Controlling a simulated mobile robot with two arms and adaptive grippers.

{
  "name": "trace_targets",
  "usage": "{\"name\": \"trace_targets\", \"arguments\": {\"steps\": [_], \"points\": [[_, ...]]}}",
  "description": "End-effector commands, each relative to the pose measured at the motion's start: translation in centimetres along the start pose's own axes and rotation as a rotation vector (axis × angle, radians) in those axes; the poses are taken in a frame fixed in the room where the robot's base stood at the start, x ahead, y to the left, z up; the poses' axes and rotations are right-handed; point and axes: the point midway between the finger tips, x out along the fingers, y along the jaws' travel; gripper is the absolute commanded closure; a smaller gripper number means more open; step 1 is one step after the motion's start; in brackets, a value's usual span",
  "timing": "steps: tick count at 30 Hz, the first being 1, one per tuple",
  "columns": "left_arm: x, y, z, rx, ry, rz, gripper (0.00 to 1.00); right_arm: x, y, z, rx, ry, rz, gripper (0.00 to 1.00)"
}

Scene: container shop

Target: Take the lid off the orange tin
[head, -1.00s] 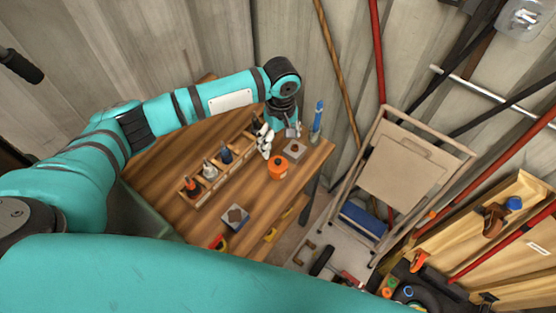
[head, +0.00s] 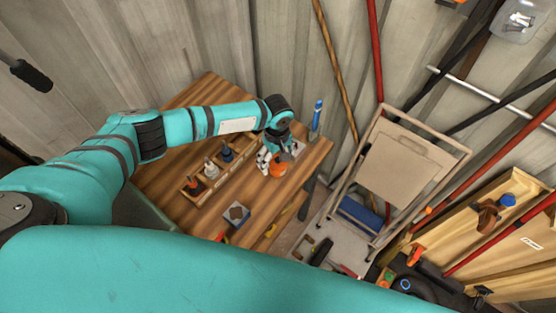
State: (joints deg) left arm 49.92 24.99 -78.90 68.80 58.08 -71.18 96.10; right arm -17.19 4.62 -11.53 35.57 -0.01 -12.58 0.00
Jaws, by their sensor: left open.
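The orange tin (head: 279,169) stands on the wooden workbench (head: 270,205), near its right end. My left gripper (head: 275,156) comes down over the tin from behind, with its fingers open. One pale finger is at the tin's left side, and the hand covers part of the tin's top. I cannot tell whether the fingers touch the tin or its lid. My right gripper is out of view.
A wooden rack (head: 203,180) with several small bottles lies left of the tin. A small grey box (head: 237,213) is near the front. A folding chair (head: 402,178) stands to the right.

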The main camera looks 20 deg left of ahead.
Motion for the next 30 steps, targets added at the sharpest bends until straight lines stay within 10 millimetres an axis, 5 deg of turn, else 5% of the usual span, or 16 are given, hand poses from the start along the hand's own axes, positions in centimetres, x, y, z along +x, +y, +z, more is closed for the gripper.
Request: {"name": "trace_targets", "arguments": {"steps": [11, 22, 30], "points": [[-0.1, 0.0, 0.0, 0.0, 0.0, 0.0, 0.58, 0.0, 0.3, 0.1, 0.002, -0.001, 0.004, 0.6], [-0.8, 0.0, 0.0, 0.001, 0.0, 0.001, 0.58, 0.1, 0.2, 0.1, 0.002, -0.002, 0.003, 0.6], [-5.7, 0.1, -0.1, 0.002, 0.001, 0.005, 0.58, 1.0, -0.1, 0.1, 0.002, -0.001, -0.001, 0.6]]}}
